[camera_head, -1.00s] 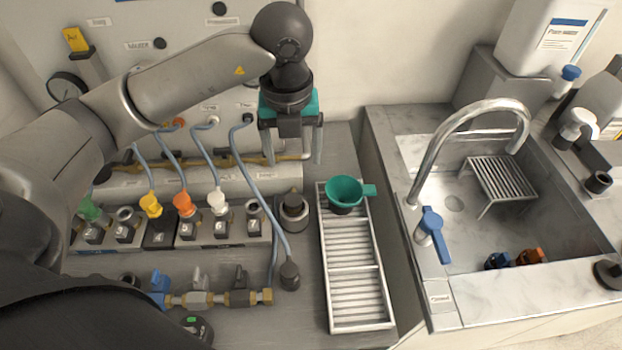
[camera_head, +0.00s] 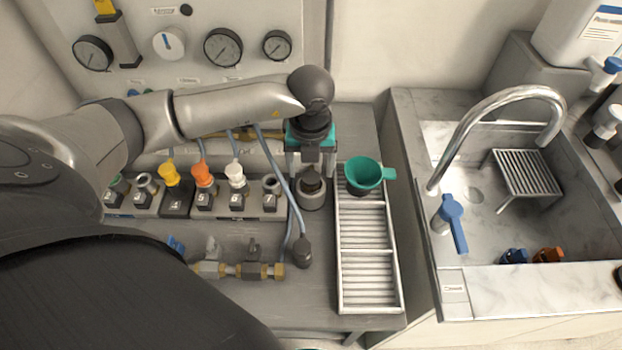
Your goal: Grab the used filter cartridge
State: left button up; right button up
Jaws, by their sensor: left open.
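My left gripper (camera_head: 311,172) has a teal body and two grey fingers pointing down. It is open, with its fingers apart above the workbench. A dark knobbed cylinder (camera_head: 312,184) stands upright in a round grey base (camera_head: 312,201), directly below and between the fingertips in the picture. It appears to be the used filter cartridge, but no label shows. I cannot tell whether the fingers are level with its top or still above it. No contact is visible. My right gripper is not in view.
A green funnel (camera_head: 364,174) sits on the white slatted rack (camera_head: 342,285) just right. A row of numbered ports (camera_head: 237,200) and a hose with a dark end (camera_head: 302,252) lie left. The sink (camera_head: 590,225) with its tall faucet (camera_head: 452,150) is further right.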

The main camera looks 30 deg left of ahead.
pick_arm(q)
jog(key=shift+w+f, duration=0.1)
jog(key=shift+f, duration=0.85)
grip_shut()
